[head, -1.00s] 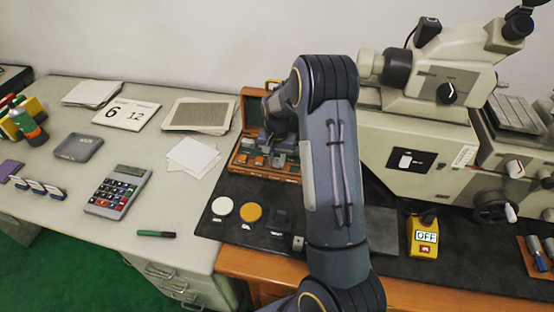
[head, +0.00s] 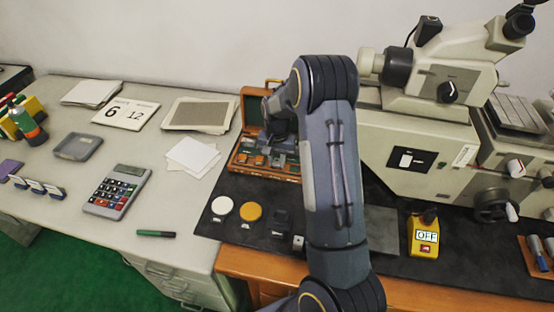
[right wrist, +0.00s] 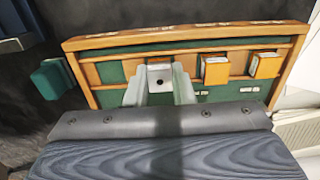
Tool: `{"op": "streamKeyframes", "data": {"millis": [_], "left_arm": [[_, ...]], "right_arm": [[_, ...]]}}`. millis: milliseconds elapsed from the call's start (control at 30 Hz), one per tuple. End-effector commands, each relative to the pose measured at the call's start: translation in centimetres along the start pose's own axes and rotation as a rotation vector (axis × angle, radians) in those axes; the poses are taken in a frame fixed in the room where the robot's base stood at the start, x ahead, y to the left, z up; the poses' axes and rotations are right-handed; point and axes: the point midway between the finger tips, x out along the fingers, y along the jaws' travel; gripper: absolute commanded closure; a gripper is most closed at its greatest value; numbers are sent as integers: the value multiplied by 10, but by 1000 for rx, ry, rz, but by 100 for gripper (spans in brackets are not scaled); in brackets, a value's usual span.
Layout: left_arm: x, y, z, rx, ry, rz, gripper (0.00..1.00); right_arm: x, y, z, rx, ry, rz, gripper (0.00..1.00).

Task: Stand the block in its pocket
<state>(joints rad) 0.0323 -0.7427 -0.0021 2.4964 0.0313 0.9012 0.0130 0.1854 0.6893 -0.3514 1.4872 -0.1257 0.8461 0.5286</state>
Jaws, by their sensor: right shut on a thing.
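The wooden case (head: 262,177) stands open at the back of the dark mat, partly hidden by my right arm. In the right wrist view the case (right wrist: 120,40) shows green lining and a row of pockets. My right gripper (right wrist: 160,88) is shut on a small grey metal block (right wrist: 159,77) with a dark hole in its face. The block is at the middle of the pocket row; I cannot tell whether it is seated or just above. In the head view the right gripper (head: 280,133) is over the case, largely hidden. My left gripper is not in view.
A green piece (right wrist: 52,78) is beside the case's left end. White and orange discs (head: 251,212) lie on the mat in front. A large microscope-like machine (head: 415,140) stands close on the right.

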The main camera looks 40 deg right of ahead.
Motion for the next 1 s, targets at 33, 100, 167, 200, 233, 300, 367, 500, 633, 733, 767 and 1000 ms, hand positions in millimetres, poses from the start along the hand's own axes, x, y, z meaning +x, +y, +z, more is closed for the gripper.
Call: {"op": "streamKeyframes", "data": {"millis": [33,100,167,200,233,300,367,500,633,733,767,1000], "left_arm": [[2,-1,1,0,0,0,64],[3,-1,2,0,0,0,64],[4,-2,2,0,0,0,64],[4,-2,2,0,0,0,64],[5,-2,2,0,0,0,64],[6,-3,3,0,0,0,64],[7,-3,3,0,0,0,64],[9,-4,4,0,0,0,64],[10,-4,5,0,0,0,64],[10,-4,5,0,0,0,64],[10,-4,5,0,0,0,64],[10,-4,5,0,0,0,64]], "right_arm": [[3,0,0,0,0,0,100],[4,0,0,0,0,0,100],[5,0,0,0,0,0,100],[6,0,0,0,0,0,100],[6,0,0,0,0,0,100],[7,0,0,0,0,0,100],[9,0,0,0,0,0,100],[12,0,0,0,0,0,100],[13,0,0,0,0,0,100],[13,0,0,0,0,0,100],[13,0,0,0,0,0,100],[13,0,0,0,0,0,53]]}}
